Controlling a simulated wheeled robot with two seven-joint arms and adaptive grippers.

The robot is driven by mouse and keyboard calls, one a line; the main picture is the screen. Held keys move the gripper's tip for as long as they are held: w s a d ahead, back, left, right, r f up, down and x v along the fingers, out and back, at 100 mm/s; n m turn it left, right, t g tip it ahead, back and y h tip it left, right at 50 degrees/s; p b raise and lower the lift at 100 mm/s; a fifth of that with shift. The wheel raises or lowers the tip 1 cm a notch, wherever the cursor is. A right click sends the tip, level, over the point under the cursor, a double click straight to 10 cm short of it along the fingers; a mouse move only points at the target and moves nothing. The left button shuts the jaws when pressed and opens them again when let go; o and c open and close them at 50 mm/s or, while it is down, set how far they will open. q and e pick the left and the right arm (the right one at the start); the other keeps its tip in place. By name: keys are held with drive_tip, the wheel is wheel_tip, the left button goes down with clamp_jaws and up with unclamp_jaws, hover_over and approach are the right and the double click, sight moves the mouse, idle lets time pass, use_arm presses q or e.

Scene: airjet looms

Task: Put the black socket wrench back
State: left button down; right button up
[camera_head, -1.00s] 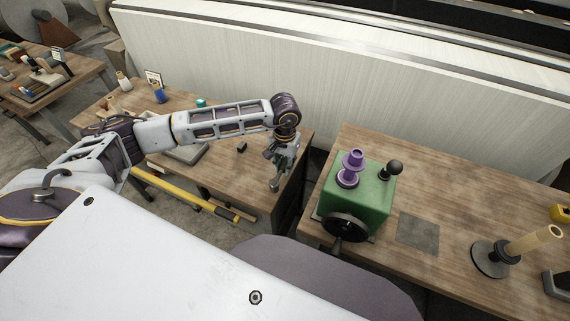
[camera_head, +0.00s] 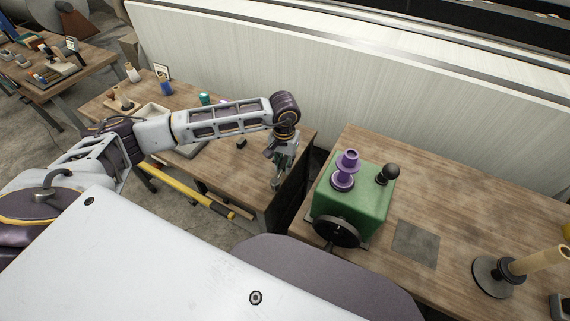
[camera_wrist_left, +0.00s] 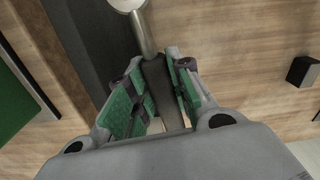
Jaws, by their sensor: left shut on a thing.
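My left gripper (camera_head: 276,176) is shut on the black socket wrench (camera_wrist_left: 144,36). In the left wrist view the green-padded fingers (camera_wrist_left: 155,92) close around its dark handle. The metal shaft and pale round head point away to the top edge, where the head is cut off. In the head view the gripper hangs at the right end of the left wooden table (camera_head: 222,172), by the gap between the two tables; the wrench is hard to make out there. My right gripper is not in view.
A green box with a handwheel (camera_head: 353,204) and purple spool stands on the right table (camera_head: 450,195). A small black block (camera_head: 240,143) lies on the left table. A cone on a stand (camera_head: 510,275) is at the right. A pale wall (camera_head: 330,75) runs behind.

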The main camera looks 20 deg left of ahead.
use_arm(q)
drive_tip(key=shift+w+a+r+n, duration=0.1)
drive_tip(key=shift+a+r+n, duration=0.1)
drive_tip(key=shift+a+n, duration=0.15)
drive_tip(key=shift+w+a+r+n, duration=0.2)
drive_tip(key=shift+w+a+n, duration=0.1)
drive_tip(key=shift+n, duration=0.15)
drive_tip(key=shift+w+a+r+n, duration=0.3)
drive_tip(key=shift+a+n, duration=0.1)
drive_tip(key=shift+n, duration=0.3)
drive_tip(key=w+a+r+n+p, duration=0.1)
drive_tip(key=a+r+n, duration=0.1)
drive_tip(key=a+n, duration=0.3)
drive_tip(key=w+a+r+n, duration=0.2)
drive_tip(key=a+n, duration=0.3)
drive_tip(key=n, duration=0.3)
drive_tip(key=shift+w+r+p, duration=0.25)
drive_tip(key=shift+r+p, duration=0.15)
drive_tip(key=shift+r, duration=0.4)
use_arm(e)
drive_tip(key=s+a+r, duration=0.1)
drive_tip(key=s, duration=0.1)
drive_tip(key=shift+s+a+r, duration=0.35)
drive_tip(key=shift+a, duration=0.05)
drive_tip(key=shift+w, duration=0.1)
